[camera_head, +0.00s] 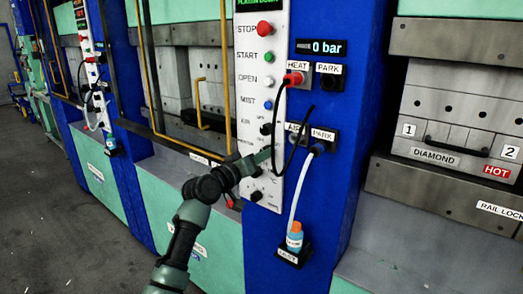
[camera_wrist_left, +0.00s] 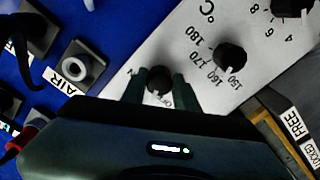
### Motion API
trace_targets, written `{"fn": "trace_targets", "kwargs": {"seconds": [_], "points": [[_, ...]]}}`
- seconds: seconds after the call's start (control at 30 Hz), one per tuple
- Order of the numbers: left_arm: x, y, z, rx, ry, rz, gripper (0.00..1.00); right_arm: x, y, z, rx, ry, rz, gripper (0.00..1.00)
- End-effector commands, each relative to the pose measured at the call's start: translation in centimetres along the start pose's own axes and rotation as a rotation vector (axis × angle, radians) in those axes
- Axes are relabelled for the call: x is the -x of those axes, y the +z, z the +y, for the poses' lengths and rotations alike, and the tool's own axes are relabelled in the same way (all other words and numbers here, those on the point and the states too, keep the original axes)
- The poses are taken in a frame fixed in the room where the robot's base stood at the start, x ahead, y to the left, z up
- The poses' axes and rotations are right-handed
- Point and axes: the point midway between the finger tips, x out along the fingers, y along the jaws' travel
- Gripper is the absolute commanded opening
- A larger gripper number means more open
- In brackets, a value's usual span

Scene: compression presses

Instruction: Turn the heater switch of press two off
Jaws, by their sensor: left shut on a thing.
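A white control panel (camera_head: 262,60) stands on the blue press column in the middle of the head view. My left gripper (camera_head: 266,155) reaches its lower part from the left. In the left wrist view my left gripper (camera_wrist_left: 160,84) is shut on a small black knob, the heater switch (camera_wrist_left: 158,77), with one finger on each side. An "OFF" mark is partly visible beside the knob. The exact setting of the knob is unclear. In the head view the gripper hides the knob. My right gripper is in neither view.
A temperature dial (camera_wrist_left: 229,57) sits close beside the gripped knob. A black cable runs from the red HEAT plug (camera_head: 294,78) past my gripper.

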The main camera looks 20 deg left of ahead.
Motion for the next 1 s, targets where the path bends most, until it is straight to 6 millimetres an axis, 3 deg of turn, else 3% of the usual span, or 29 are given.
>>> {"fn": "trace_targets", "kwargs": {"seconds": [0.4,0.93,0.97,1.0], "points": [[0.0,0.0,0.1,0.179,-0.001,-0.001,0.00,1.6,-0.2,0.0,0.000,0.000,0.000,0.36],[0.0,0.1,0.0,0.204,-0.001,-0.001,0.00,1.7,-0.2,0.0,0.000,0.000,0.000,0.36],[0.0,0.1,0.0,0.204,-0.001,-0.001,0.35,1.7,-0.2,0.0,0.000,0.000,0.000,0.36],[0.0,0.1,0.0,0.203,-0.001,-0.001,0.46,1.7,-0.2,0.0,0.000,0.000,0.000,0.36]]}}
